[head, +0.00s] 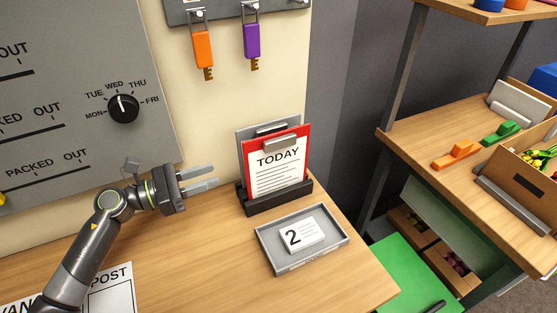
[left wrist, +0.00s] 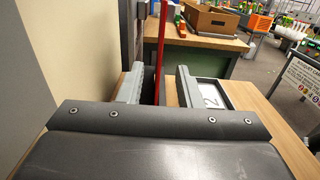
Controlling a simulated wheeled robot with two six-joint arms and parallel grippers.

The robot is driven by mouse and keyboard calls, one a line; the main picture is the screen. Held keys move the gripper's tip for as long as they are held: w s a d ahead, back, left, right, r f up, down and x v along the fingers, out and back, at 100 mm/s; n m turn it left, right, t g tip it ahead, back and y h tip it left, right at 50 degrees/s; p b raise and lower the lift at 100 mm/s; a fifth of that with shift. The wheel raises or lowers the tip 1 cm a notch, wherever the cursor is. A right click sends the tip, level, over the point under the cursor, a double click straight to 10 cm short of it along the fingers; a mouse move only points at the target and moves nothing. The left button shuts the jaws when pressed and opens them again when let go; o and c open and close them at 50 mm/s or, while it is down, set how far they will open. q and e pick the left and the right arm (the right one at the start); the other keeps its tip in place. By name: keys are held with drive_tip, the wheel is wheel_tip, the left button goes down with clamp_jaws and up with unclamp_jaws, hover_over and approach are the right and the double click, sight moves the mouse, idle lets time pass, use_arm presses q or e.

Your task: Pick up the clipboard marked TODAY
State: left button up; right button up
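The clipboard marked TODAY (head: 278,163) is red with a white sheet and a grey clip. It stands upright in a dark holder (head: 274,199) on the wooden desk, in front of a grey clipboard (head: 268,126). My left gripper (head: 216,177) is open and empty, just left of the clipboard, its fingers pointing at it. In the left wrist view the red clipboard (left wrist: 162,50) shows edge-on beyond and between the two fingers (left wrist: 158,85), apart from them as far as I can tell. My right gripper is not in view.
A grey tray (head: 334,241) with a card marked 2 (head: 302,235) lies in front of the holder. Orange (head: 203,48) and purple (head: 252,40) key tags hang above. A dial panel (head: 60,110) is on the wall at left. Shelving (head: 415,120) stands right.

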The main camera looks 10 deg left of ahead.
use_arm(q)
drive_tip(key=p, duration=0.3)
approach(264, 161)
drive_tip(key=w+x, duration=0.1)
drive_tip(key=x, duration=0.3)
drive_tip(key=p+x, duration=0.2)
drive_tip(key=x, duration=0.3)
drive_tip(key=shift+s+d+f+p, duration=0.1)
drive_tip(key=shift+s+d+p, duration=0.05)
drive_tip(key=shift+p, duration=0.25)
drive_tip(key=shift+d+f, duration=0.15)
drive_tip(key=shift+d, duration=0.05)
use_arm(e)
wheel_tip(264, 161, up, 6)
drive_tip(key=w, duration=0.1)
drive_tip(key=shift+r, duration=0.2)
use_arm(q)
drive_tip(key=shift+a, duration=0.1)
drive_tip(key=shift+c, duration=0.3)
clamp_jaws()
